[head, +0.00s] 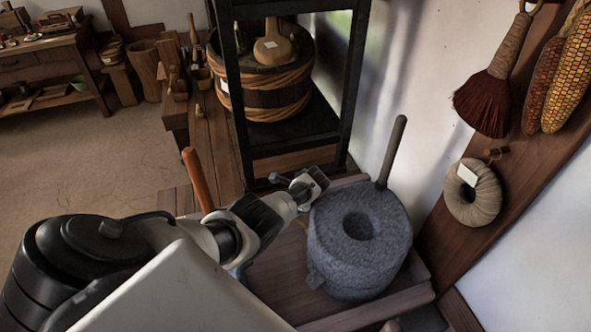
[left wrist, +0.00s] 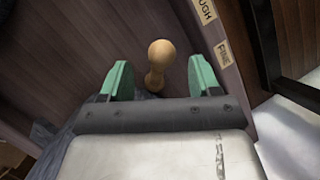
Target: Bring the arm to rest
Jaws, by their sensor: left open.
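My left arm comes in from the lower left of the head view and reaches to the left side of the grey stone quern (head: 335,255). Its green fingertips cannot be made out there. In the left wrist view my left gripper (left wrist: 160,80) is open, its two green fingers wide apart. A pale wooden knob (left wrist: 158,60) shows between and beyond the fingers, with a gap on each side. The quern has a round hole in its top and an upright dark handle (head: 392,150). My right gripper is not in view.
The quern stands in a wooden tray (head: 370,308). A black rack (head: 240,120) with a rope-bound tub (head: 290,98) stands behind. A brush (head: 487,100), corn cobs (head: 567,75) and a cord coil (head: 473,195) hang at right. Labels ROUGH (left wrist: 204,10) and FINE (left wrist: 223,53) mark a board.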

